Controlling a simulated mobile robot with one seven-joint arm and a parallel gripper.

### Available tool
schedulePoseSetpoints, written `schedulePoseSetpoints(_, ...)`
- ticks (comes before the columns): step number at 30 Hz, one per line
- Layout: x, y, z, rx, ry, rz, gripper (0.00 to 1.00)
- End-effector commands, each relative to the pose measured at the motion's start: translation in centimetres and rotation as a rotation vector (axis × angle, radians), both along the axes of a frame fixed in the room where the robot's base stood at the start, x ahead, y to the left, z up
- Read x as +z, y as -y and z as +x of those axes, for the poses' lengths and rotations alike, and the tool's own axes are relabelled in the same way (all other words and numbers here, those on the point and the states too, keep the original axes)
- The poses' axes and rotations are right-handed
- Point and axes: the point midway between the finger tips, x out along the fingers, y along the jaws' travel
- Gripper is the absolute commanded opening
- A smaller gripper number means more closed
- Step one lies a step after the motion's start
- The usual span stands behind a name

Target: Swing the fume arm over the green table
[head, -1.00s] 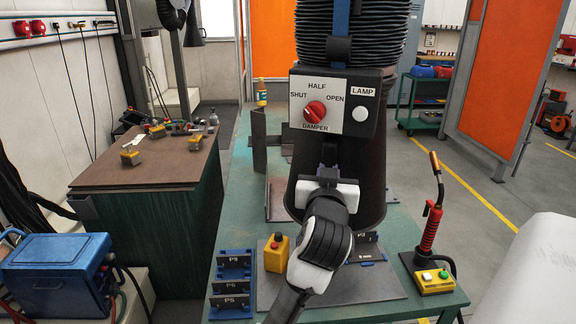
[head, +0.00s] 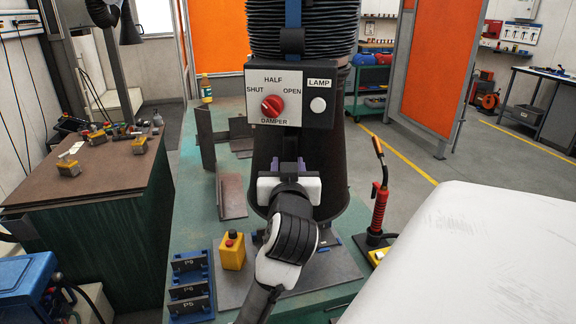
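The fume arm's hood (head: 325,155) is a dark, wide cone under a black ribbed hose (head: 300,25). It hangs over the green table (head: 190,228). Its front panel (head: 287,83) has a red damper knob (head: 272,105), which points up and left toward SHUT, and a white lamp button (head: 318,105). A dark handle (head: 290,147) sticks out below the panel. My gripper (head: 289,165) is at the handle's lower end, its purple fingers spread apart on either side of it. My wrist hides part of the hood's lower rim and the table below.
A brown-topped bench (head: 95,180) is at left. An orange screen (head: 440,60) stands behind right. A large white surface covers the lower right.

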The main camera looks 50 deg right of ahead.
Motion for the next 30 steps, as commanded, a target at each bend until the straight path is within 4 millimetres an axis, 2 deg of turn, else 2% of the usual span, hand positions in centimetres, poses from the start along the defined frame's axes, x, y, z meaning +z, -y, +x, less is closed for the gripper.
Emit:
schedulePoseSetpoints(5, -0.2, -1.3, -1.2, -0.002, 0.001, -0.003, 0.36)
schedulePoseSetpoints(14, -0.3, -6.7, -5.6, -0.002, 0.002, -0.004, 0.36)
schedulePoseSetpoints(30, -0.5, -8.6, -7.2, -0.002, 0.005, -0.004, 0.36)
